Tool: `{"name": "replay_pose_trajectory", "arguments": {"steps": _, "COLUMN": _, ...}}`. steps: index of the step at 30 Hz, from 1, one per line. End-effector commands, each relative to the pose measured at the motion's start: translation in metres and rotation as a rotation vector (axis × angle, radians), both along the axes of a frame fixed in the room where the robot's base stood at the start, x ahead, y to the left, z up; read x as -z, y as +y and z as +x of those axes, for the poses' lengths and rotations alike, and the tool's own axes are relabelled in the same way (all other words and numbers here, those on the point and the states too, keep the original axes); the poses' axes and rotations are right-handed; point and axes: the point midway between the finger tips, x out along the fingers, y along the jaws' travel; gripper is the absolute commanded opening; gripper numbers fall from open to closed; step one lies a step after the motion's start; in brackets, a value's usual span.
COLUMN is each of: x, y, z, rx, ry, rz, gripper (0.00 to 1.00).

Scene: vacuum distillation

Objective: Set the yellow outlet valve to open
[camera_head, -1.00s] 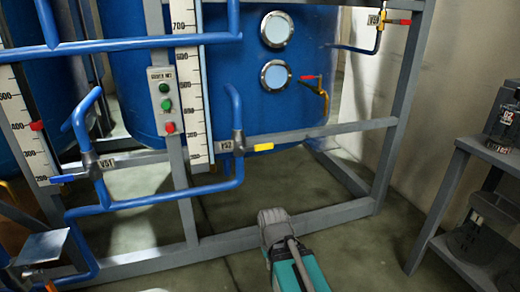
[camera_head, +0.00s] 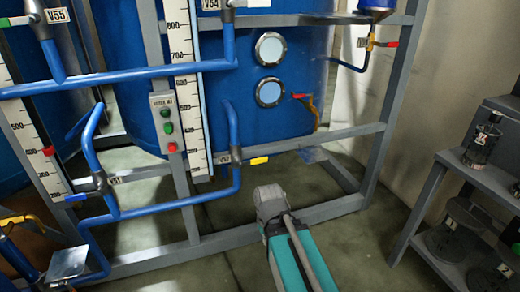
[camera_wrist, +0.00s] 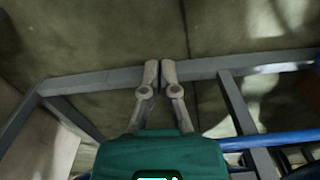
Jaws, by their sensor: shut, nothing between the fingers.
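A valve with a yellow handle (camera_head: 260,160) sits on the lower blue pipe in front of the big blue tank, in the head view. Its handle lies roughly level and points right, beside a small label that is too blurred to read. My gripper (camera_wrist: 160,75) shows in the wrist view. Its two grey fingers are together and empty, above the floor and close to a grey frame bar in the picture. The yellow handle does not show in the wrist view.
A grey frame (camera_head: 260,233) and blue pipes (camera_head: 150,205) stand around the blue tank (camera_head: 345,90). A red-handled valve (camera_head: 300,97) sits on the tank, another red-handled one (camera_head: 388,44) at upper right. A shelf (camera_head: 470,170) stands at right. A control box (camera_head: 166,125) hangs left of the valve.

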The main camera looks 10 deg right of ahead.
Motion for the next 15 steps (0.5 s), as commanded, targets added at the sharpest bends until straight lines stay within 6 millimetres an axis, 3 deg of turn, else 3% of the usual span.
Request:
{"name": "replay_pose_trajectory", "arguments": {"steps": 1, "x": -0.014, "y": 0.000, "z": 0.000, "rx": 0.000, "ry": 0.000, "rz": 0.000, "gripper": 0.00}}
{"name": "replay_pose_trajectory", "arguments": {"steps": 4, "x": -0.022, "y": 0.000, "z": 0.000, "rx": 0.000, "ry": 0.000, "rz": 0.000, "gripper": 0.00}}
{"name": "replay_pose_trajectory", "arguments": {"steps": 15, "x": -0.025, "y": 0.000, "z": 0.000, "rx": 0.000, "ry": 0.000, "rz": 0.000, "gripper": 0.00}}
